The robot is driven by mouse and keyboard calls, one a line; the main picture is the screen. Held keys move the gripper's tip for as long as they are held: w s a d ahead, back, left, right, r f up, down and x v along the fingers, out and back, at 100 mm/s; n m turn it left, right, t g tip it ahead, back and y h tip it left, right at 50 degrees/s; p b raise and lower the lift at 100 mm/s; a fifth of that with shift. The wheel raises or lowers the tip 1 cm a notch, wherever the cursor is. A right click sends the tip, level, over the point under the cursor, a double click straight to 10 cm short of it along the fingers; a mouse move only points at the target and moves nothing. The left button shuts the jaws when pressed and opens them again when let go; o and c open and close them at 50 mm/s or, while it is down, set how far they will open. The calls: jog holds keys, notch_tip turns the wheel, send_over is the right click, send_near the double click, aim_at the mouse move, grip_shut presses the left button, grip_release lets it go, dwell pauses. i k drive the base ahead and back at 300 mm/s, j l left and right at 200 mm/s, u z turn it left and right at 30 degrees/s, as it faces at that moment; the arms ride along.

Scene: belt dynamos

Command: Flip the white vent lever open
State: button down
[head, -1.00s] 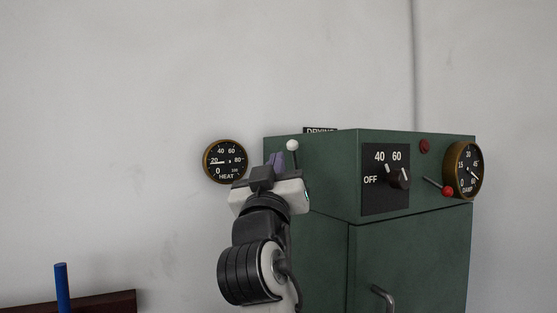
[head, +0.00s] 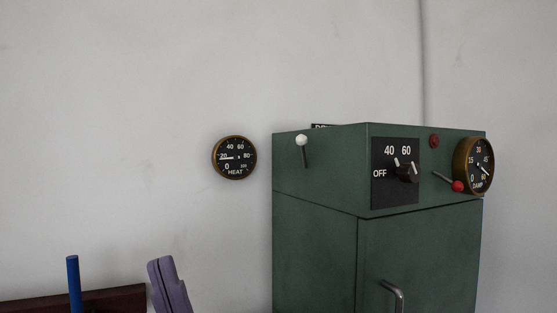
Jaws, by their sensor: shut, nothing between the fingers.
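The white vent lever is a pale round knob (head: 301,140) on a thin grey stem, on the left side face of the green cabinet (head: 320,235). Its stem stands nearly upright, with the knob at the top. My gripper (head: 161,263) shows only as purple fingers at the lower left of the head view. The fingers are together with nothing between them, well apart from the lever, below and left of it. The rest of my gripper and arm are out of frame.
A heat gauge (head: 234,158) is on the wall. A blue post (head: 74,285) stands at lower left.

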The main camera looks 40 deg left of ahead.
aim_at(301, 140)
jog(key=k+l+u, duration=0.15)
jog(key=u, duration=0.75)
